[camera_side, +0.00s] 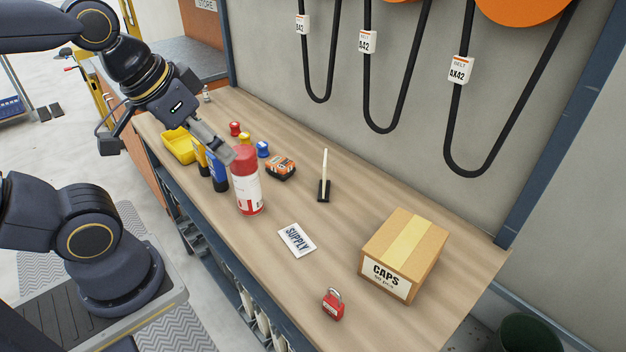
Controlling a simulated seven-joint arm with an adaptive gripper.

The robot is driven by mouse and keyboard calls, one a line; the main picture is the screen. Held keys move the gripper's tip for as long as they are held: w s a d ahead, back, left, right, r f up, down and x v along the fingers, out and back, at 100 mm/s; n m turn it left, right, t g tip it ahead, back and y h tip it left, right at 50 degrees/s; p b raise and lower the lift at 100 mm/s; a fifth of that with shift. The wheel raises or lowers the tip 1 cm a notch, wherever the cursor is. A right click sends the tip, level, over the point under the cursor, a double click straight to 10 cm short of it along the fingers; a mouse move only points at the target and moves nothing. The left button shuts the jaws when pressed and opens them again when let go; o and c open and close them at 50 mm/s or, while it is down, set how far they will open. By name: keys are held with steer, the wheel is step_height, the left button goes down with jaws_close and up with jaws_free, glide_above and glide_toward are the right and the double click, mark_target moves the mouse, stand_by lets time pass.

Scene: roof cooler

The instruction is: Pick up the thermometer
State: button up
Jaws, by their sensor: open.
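A thin pale upright stick (325,162) on a small black base stands on the workbench, right of the centre of the bench's far half. It may be the thermometer, but it is too small to show any scale or markings. My gripper (229,156) is well to its left, pointing down and right over the bench. The gripper is open, and nothing shows held in it. Its fingertips overlap the edge of the red cap of a white and red can (248,190) in the picture; I cannot tell whether they touch.
Blue and yellow bottles, a yellow bin (178,147), small coloured pots and an orange-black box (281,168) crowd the left. A SUPPLY card (297,240), red padlock (333,305) and CAPS carton (404,255) lie to the right. Belts (459,120) hang on the wall. The bench's middle is fairly clear.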

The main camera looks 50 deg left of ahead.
steer(key=shift+o, duration=0.9)
